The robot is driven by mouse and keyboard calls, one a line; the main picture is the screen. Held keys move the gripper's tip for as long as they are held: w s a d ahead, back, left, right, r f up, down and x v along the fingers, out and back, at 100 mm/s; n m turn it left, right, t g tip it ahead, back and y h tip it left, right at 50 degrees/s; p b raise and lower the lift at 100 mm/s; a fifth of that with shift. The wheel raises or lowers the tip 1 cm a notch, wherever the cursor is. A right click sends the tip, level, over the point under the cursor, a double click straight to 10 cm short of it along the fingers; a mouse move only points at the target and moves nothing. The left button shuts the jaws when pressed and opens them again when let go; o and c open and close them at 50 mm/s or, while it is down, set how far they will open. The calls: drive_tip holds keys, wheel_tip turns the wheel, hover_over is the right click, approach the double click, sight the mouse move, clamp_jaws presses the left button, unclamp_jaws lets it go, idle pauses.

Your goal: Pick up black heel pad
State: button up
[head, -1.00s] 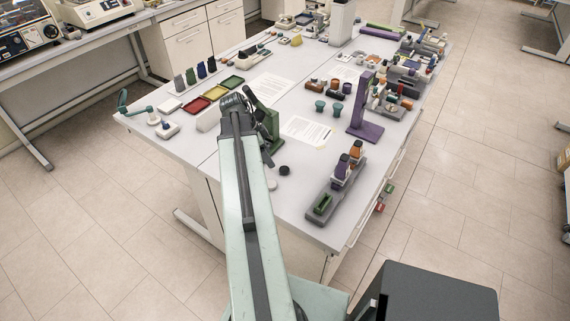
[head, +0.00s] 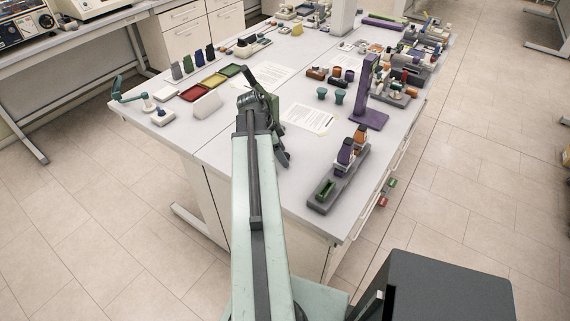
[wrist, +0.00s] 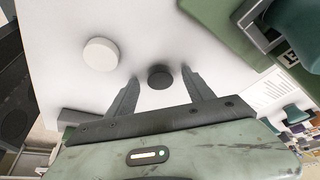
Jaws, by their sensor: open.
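The black heel pad (wrist: 160,77) is a small dark round disc on the white table in the wrist view. It lies between and just beyond the tips of my gripper (wrist: 160,74), whose two fingers are apart with nothing held. Whether the fingers reach down beside the pad is hard to tell. A white round pad (wrist: 100,54) lies to the left of the black one, outside the left finger. In the head view my arm hides both pads, and my gripper (head: 283,158) shows only partly above the table's near part.
A green stand (wrist: 215,25) rises close at the upper right of the wrist view. In the head view, a grey tray (head: 322,198) with bottles, a purple stand (head: 371,118) and a paper sheet (head: 308,118) are to the right. The near table edge is close.

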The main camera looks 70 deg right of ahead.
clamp_jaws()
wheel_tip(320, 180, up, 10)
drive_tip(key=p, duration=1)
